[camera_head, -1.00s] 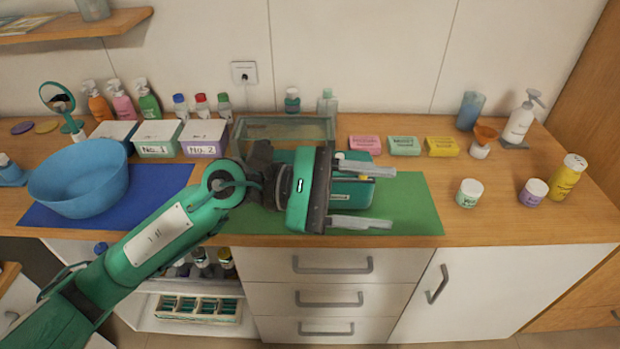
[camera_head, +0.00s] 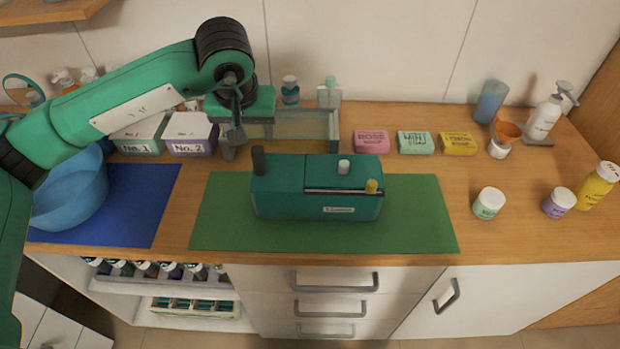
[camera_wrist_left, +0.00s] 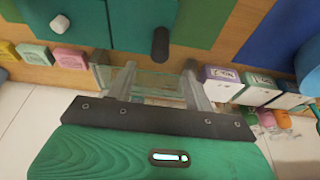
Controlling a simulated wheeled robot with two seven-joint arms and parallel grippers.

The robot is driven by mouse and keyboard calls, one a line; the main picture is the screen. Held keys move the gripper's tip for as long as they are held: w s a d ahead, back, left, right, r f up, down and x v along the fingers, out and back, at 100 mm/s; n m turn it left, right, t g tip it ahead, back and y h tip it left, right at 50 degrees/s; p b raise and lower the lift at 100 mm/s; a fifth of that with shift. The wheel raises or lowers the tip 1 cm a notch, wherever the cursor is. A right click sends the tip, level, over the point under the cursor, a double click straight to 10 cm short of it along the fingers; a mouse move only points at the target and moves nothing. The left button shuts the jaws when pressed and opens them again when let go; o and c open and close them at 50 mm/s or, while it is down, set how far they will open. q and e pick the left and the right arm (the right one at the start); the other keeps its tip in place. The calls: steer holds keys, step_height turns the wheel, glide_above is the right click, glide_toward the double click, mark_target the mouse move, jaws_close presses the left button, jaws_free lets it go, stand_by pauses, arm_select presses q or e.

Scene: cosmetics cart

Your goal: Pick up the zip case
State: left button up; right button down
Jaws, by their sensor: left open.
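The zip case (camera_head: 280,191) is a teal box-shaped case with a small white label on its front, lying on the green mat (camera_head: 420,215). A dark peg, a white cap and a yellow cap stand up from its top. In the left wrist view the case (camera_wrist_left: 130,20) is at the top edge, beyond the fingertips. My left gripper (camera_head: 234,140) is open and empty, up and to the left of the case and apart from it, over the front left of the glass tray. Its two fingers show in the left wrist view (camera_wrist_left: 158,82). My right gripper is not in view.
The glass tray (camera_head: 290,130) stands right behind the case. The blue bowl (camera_head: 75,195) is at left, and boxes No. 1 (camera_head: 139,135) and No. 2 (camera_head: 190,133) are behind left. Soap bars (camera_head: 415,142) lie behind right. The mat's right end is clear.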

mark_target(257, 150)
arm_select(q)
steer(key=p+x, duration=0.1)
steer(key=x, duration=0.4)
steer(key=shift+w, duration=0.1)
steer(key=shift+p+x, duration=0.75)
steer(key=shift+x, duration=0.5)
steer(key=p+x, duration=0.1)
steer(key=x, duration=0.2)
steer(key=shift+f+p, duration=0.2)
steer(key=shift+p, duration=0.1)
steer(key=shift+f, duration=0.45)
steer(key=shift+r, duration=0.1)
jaws_close()
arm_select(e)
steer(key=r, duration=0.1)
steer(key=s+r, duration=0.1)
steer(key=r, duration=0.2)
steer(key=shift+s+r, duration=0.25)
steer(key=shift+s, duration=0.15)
